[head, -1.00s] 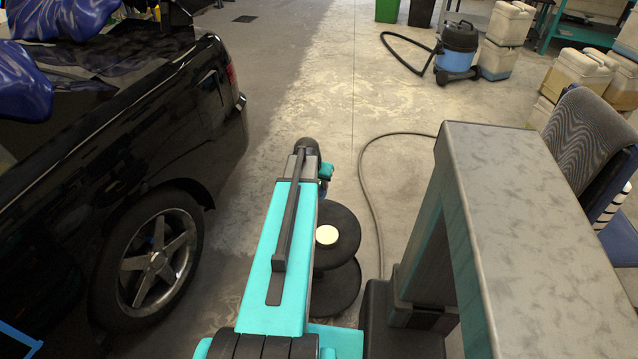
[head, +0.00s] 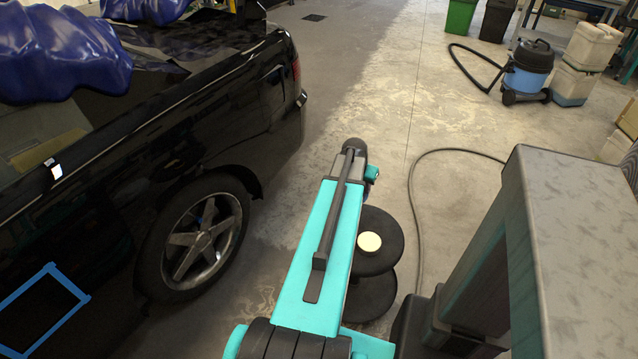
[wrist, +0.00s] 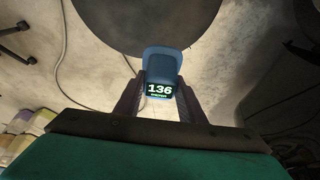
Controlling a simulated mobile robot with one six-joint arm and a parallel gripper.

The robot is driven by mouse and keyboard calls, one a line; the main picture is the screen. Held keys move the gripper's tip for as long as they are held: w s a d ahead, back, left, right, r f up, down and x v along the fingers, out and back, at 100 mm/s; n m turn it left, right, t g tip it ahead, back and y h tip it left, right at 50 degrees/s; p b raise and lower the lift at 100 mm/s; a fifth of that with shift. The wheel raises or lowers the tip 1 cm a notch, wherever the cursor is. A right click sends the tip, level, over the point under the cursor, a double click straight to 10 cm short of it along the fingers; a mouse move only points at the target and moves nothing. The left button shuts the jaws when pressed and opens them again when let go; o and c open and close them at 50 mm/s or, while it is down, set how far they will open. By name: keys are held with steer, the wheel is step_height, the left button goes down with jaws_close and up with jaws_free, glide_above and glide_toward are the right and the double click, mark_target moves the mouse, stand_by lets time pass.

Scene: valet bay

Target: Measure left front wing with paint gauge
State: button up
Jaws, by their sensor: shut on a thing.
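The paint gauge (wrist: 162,68) is a small blue device with a lit display reading 136, in the wrist view. My gripper (wrist: 160,104) is shut on it, with one dark finger on each side. In the head view the gripper and gauge are hidden beyond my arm. The black car (head: 225,125) stands at the left of the head view. A blue tape outline (head: 84,295) marks a patch of its side at the lower left. In the wrist view the gauge is apart from any car panel.
Dark round discs with a cream centre (head: 369,242) stand on the floor right of my arm. A cable (head: 413,190) curves behind them. A blue vacuum (head: 526,72) and canisters (head: 575,84) are at the back right. Floor between car and vacuum is mostly clear.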

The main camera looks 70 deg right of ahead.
steer(key=w+a+r+n+t, duration=0.15)
steer(key=w+a+r, duration=0.25)
steer(key=w, duration=0.8)
steer(key=w+a+r+n, duration=0.3)
steer(key=w+r, duration=0.1)
steer(key=w, duration=0.8)
steer(key=w+a+r+n+t+y, duration=0.1)
steer(key=w+a+r+n, duration=0.25)
steer(key=w+a, duration=0.55)
steer(key=w+a+r+n+t, duration=0.1)
steer(key=w+a+r+n, duration=0.1)
steer(key=w+a+r, duration=0.55)
steer(key=w+a+r+n+t+y, duration=0.1)
steer(key=w+a+r+n, duration=0.15)
steer(key=w+a, duration=0.65)
steer(key=w+a+r+n, duration=0.25)
steer(key=w+a, duration=0.25)
steer(key=a, duration=0.8)
steer(key=a+r+n+y, duration=0.1)
steer(key=a+r+n, duration=0.1)
steer(key=a, duration=1)
steer(key=a+r+n+y, duration=0.1)
steer(key=a+r, duration=0.4)
steer(key=a, duration=0.7)
steer(key=shift+w+a+n+t+p, duration=0.35)
steer(key=shift+w+n, duration=0.1)
steer(key=shift+n, duration=0.45)
